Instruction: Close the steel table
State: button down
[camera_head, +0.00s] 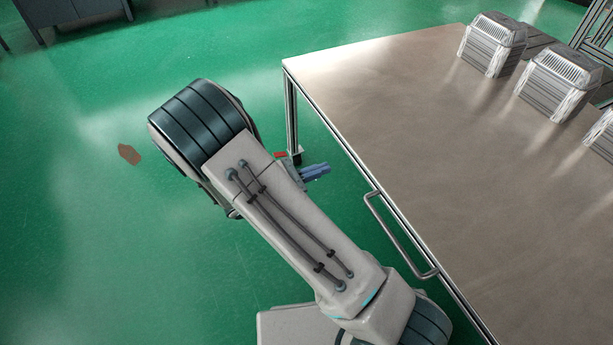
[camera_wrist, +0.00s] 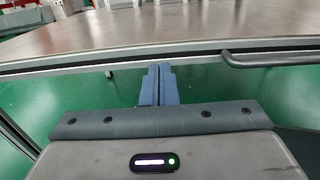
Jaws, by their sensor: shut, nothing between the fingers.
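The steel table (camera_head: 400,95) fills the right of the head view, and its front edge (camera_wrist: 130,58) crosses the wrist view. A bar handle (camera_head: 400,238) is fixed along its near side; it also shows at the right of the wrist view (camera_wrist: 268,62). No open gap shows at the table's edge, so I cannot tell how far any drawer is out. My gripper (camera_head: 322,170) has blue fingers and is beside the table edge, to the left of the handle. In the wrist view my gripper (camera_wrist: 157,72) is shut and empty, its tips near the table's front rail.
Several grey ribbed boxes (camera_head: 492,45) stand on the table's far right part. A table leg (camera_head: 292,125) stands at the near left corner. A dark cabinet (camera_head: 75,12) is at the back left. The green floor (camera_head: 70,240) to the left is clear apart from a brown patch.

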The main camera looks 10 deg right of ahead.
aim_at(357, 156)
jog(key=b+x, duration=0.2)
jog(key=x, duration=0.4)
jog(key=shift+d+f, duration=0.15)
jog(key=shift+d, duration=0.05)
jog(key=shift+w+d, duration=0.25)
jog(key=shift+d, duration=0.4)
